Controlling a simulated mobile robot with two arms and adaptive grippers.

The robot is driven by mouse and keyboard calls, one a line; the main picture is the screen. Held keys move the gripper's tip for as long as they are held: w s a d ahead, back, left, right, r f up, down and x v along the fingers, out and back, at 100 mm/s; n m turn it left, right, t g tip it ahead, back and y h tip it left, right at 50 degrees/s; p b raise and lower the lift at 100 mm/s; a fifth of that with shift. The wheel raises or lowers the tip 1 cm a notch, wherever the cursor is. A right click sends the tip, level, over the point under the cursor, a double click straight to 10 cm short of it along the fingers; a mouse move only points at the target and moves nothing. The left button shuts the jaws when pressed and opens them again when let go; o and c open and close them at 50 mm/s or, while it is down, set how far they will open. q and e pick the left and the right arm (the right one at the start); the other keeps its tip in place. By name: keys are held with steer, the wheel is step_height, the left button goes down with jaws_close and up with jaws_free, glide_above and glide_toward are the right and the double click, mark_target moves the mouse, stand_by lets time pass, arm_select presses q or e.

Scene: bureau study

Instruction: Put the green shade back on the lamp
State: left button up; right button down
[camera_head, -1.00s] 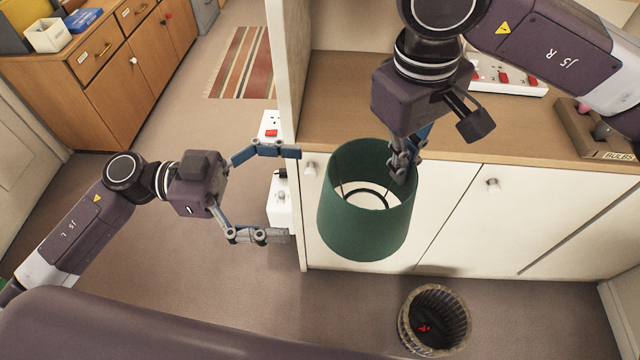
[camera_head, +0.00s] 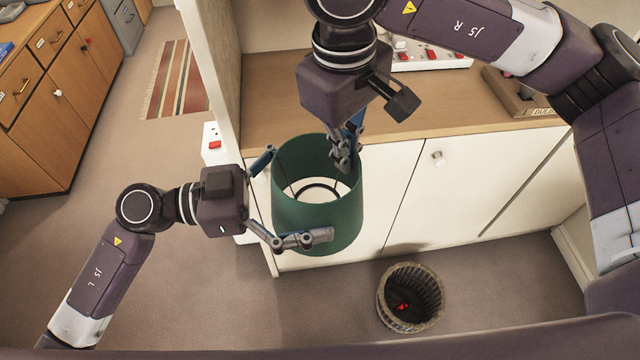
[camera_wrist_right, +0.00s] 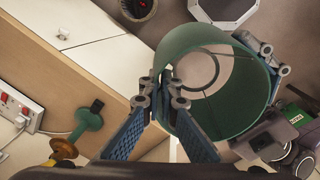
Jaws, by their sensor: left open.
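The green shade (camera_head: 318,222) is held in the air in front of the white cupboard, its open top and inner ring facing up. My right gripper (camera_head: 345,152) is shut on its rim at the far right side; the right wrist view shows the shade (camera_wrist_right: 225,112) pinched between the fingertips (camera_wrist_right: 165,92). My left gripper (camera_head: 290,198) is open, with one finger on the far left side of the shade and one across its near side; contact is unclear. A dark green, brass-based turned object (camera_wrist_right: 85,122) stands on the counter in the right wrist view; I cannot tell whether it is the lamp.
The wooden counter (camera_head: 440,108) lies behind the shade, with a power strip (camera_head: 435,55) and a bulbs box (camera_head: 515,90) on it. A wicker basket (camera_head: 384,300) stands on the floor below.

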arm_select(q)
steer(key=shift+c, duration=0.3)
steer(key=c, duration=0.9)
arm_select(e)
steer(key=c, duration=2.1)
jaws_free()
steer(key=shift+r, duration=0.1)
